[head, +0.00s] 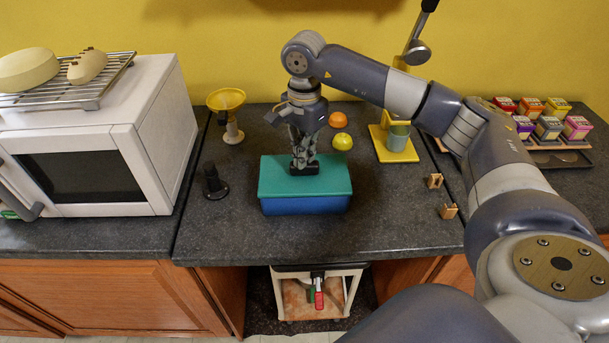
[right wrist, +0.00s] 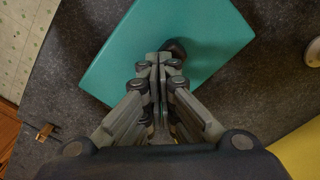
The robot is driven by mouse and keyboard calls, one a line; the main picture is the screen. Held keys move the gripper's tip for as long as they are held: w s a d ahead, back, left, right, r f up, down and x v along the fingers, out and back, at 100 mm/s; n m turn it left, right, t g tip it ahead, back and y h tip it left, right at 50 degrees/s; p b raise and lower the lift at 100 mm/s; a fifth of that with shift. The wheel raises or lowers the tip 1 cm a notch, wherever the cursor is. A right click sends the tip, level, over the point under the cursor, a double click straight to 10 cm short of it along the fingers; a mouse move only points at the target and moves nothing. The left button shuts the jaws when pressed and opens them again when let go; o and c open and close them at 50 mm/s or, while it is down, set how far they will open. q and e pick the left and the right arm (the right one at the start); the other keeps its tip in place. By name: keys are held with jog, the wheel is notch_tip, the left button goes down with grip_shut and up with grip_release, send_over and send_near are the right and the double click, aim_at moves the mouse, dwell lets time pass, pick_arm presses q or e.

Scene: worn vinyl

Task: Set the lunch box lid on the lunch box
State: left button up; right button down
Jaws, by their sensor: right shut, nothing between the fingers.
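The teal lunch box lid (head: 330,181) lies on top of the blue lunch box (head: 305,206) on the dark counter. It looks level and lined up with the box; the back edge is partly hidden. My right gripper (head: 304,166) points down over the middle of the lid, fingers shut and empty. In the right wrist view, the shut fingertips (right wrist: 158,56) are beside a dark knob (right wrist: 174,48) on the lid (right wrist: 205,40), which the fingers partly hide. I cannot tell whether they touch it. The blue box is not seen in that view. My left gripper is not in view.
A white microwave (head: 155,135) stands left, with a rack (head: 95,95) on top. A yellow funnel stand (head: 232,120), black stand (head: 213,183), orange (head: 338,120) and yellow-green fruit (head: 342,142) surround the box. A yellow press (head: 398,150) stands right. Counter in front is clear.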

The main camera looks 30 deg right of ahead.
jog(key=shift+r+p, duration=0.6)
jog(key=shift+r, duration=0.15)
jog(key=shift+r+p, duration=0.9)
jog(key=shift+r, duration=0.7)
notch_tip(320, 180, up, 12)
